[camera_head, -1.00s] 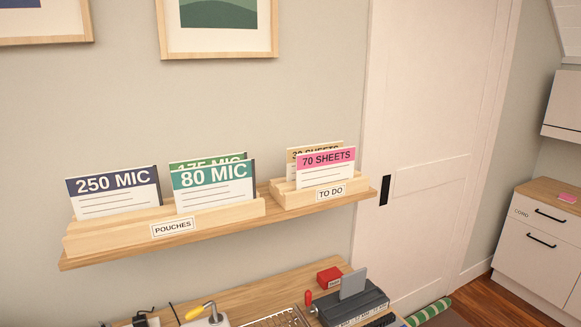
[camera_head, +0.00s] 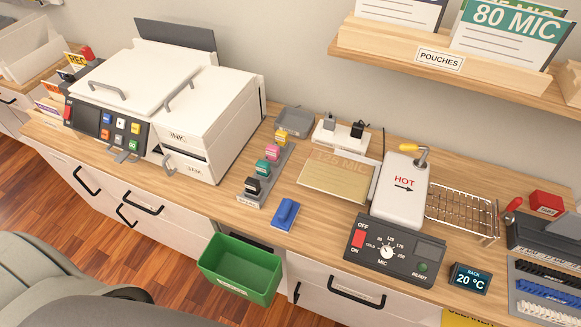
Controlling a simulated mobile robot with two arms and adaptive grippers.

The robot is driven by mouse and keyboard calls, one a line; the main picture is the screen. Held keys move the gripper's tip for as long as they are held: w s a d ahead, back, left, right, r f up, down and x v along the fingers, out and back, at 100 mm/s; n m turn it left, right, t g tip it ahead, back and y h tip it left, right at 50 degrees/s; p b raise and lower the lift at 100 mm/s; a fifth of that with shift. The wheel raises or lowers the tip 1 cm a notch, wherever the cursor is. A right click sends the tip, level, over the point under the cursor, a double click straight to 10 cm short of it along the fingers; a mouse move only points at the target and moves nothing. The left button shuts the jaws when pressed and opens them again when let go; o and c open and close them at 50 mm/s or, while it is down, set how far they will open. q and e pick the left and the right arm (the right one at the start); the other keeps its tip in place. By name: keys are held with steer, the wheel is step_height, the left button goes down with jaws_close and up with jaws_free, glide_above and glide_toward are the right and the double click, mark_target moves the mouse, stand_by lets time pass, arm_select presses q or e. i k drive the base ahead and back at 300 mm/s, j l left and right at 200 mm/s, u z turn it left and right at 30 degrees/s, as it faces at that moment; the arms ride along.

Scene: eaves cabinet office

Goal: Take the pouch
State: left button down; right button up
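Several pouch cards stand in a wooden rack labelled POUCHES (camera_head: 400,52) on the wall shelf at the upper right. A green-headed card reading 80 MIC (camera_head: 512,30) is in front of another green-headed card. A further card (camera_head: 398,10) stands to its left, its top cut off by the picture edge. A flat, tan translucent piece faintly marked 125 MIC (camera_head: 340,178) lies on the counter left of the white HOT machine (camera_head: 400,190). Neither of my grippers is in view.
A white printer (camera_head: 165,100) fills the counter's left side. Coloured stamps (camera_head: 264,168), a blue object (camera_head: 285,213) and a dial panel (camera_head: 392,250) stand on the counter. A wire rack (camera_head: 460,208) is right of the HOT machine. A green bin (camera_head: 240,268) hangs below the front edge.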

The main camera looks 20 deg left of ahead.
mark_target(329, 173)
steer(key=u, duration=0.2)
steer(key=k+l, duration=0.15)
steer(key=l, duration=0.25)
steer(key=k+l, duration=0.15)
steer(key=l, duration=0.3)
steer(key=k+l+z, duration=0.1)
steer(key=l, duration=0.3)
steer(key=k+l, duration=0.15)
steer(key=l, duration=0.3)
